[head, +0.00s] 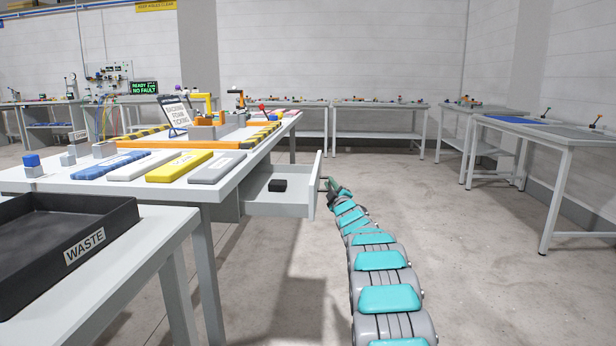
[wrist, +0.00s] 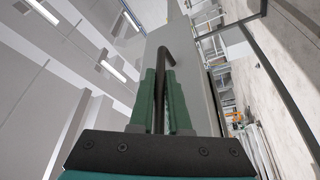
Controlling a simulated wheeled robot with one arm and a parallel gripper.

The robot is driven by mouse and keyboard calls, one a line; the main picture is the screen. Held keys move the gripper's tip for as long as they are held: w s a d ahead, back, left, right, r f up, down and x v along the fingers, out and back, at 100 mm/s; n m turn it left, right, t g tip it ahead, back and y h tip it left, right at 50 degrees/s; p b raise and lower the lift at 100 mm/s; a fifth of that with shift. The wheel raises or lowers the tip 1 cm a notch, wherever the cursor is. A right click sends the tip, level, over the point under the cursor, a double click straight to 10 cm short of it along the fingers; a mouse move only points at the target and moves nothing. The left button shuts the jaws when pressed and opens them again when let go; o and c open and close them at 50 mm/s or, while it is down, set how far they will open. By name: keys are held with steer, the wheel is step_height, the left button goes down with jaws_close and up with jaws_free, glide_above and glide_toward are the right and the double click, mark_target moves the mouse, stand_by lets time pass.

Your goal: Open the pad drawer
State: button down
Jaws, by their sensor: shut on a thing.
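The pad drawer (head: 262,202) stands pulled out from under the right end of the white worktable (head: 243,150) in the head view. A small black block (head: 277,186) lies inside it. My gripper (head: 327,184) is at the outer face of the drawer front, at the far end of my arm. In the wrist view, the green fingers of my gripper (wrist: 160,95) are shut on a dark bar handle (wrist: 162,55), which bends at its upper end. The handle is on the light grey drawer front (wrist: 185,45). Part of the handle is hidden between the fingers.
A black WASTE tray (head: 62,240) stands on a nearer table at the left. Blue, white, yellow and grey pads (head: 180,166) lie on the worktable. The floor (head: 470,260) right of my arm is clear up to a table (head: 560,142).

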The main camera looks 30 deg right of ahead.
steer(key=s+d+p, duration=0.2)
steer(key=s+d, duration=0.2)
steer(key=d, duration=0.2)
steer(key=shift+s+d, duration=0.25)
steer(key=shift+d, duration=0.05)
steer(key=c, duration=0.9)
jaws_free()
steer(key=shift+b+v, duration=0.55)
steer(key=shift+v, duration=3.35)
